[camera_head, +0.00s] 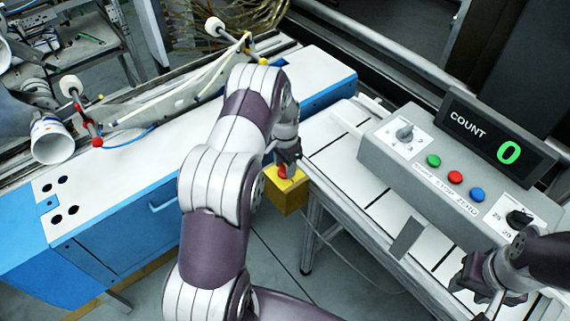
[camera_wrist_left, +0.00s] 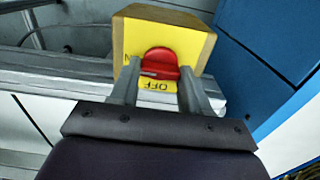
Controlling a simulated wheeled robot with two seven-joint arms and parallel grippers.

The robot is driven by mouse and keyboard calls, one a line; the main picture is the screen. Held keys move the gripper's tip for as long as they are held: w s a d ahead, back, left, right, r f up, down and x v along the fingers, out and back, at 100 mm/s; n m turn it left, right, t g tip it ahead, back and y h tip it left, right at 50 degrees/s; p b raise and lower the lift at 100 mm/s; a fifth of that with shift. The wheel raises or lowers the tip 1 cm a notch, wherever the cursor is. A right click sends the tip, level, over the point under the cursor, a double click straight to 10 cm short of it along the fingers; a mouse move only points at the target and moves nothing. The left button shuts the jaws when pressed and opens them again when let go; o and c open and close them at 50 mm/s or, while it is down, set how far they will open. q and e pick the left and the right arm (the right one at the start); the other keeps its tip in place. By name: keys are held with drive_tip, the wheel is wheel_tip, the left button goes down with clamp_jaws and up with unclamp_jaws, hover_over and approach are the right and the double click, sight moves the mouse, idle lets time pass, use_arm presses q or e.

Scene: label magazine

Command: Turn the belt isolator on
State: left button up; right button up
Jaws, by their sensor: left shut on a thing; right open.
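The belt isolator is a yellow box (camera_head: 287,198) with a red rotary knob (camera_head: 284,172), in the gap between the blue-and-white machine and the grey conveyor. My left gripper (camera_head: 286,160) reaches down to it from above. In the left wrist view the yellow box (camera_wrist_left: 190,40) shows the red knob (camera_wrist_left: 160,62) between my left fingers (camera_wrist_left: 156,88), which are shut on it. An "OFF" label (camera_wrist_left: 157,85) is on the near side of the knob, upside down in this view, and part of another label shows at the left. My right gripper (camera_head: 487,287) is open, at the lower right by the control box.
A grey control box (camera_head: 440,170) with a "COUNT" display (camera_head: 497,137) reading 0, coloured buttons and knobs stands on the conveyor (camera_head: 335,150). The blue-and-white machine (camera_head: 130,215) is at left. Open floor (camera_head: 290,255) lies between them.

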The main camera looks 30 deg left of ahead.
use_arm(q)
drive_tip(key=shift+w+r, duration=0.1)
drive_tip(key=o, duration=1.1)
drive_tip(key=shift+c, duration=0.2)
drive_tip(key=shift+r, duration=0.1)
wheel_tip(320, 180, up, 12)
drive_tip(key=b, duration=0.1)
drive_tip(key=shift+r, duration=0.25)
